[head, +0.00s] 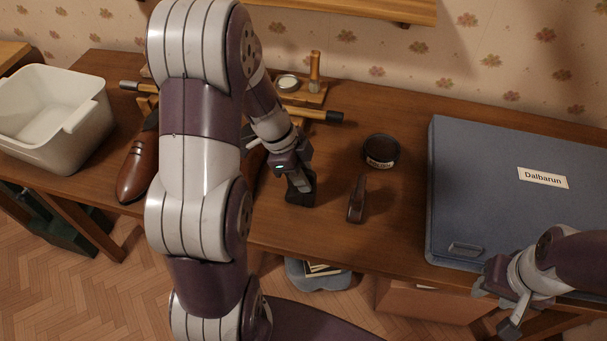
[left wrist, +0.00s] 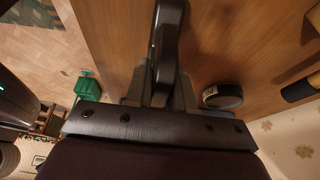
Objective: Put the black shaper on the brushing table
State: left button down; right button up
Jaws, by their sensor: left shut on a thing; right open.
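My left gripper (head: 299,178) is shut on the black shaper (head: 300,196), over the front middle of the wooden table (head: 280,228). In the left wrist view, the shaper (left wrist: 167,45) stands out between the two fingers (left wrist: 160,88). I cannot tell whether it touches the tabletop. My left arm hides part of the table. My right gripper (head: 500,300) is open and empty at the front right, by the blue case.
A dark brown tool (head: 357,200) and a round black tin (head: 381,151) stand right of my left gripper. A blue case (head: 500,200) fills the right. A brown shoe (head: 138,170) and white bin (head: 60,115) are left.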

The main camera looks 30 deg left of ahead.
pick_arm(q)
jog(key=shift+f, duration=0.2)
jog(key=c, duration=1)
grip_release()
jog(key=shift+o, duration=0.2)
jog(key=shift+r, duration=0.15)
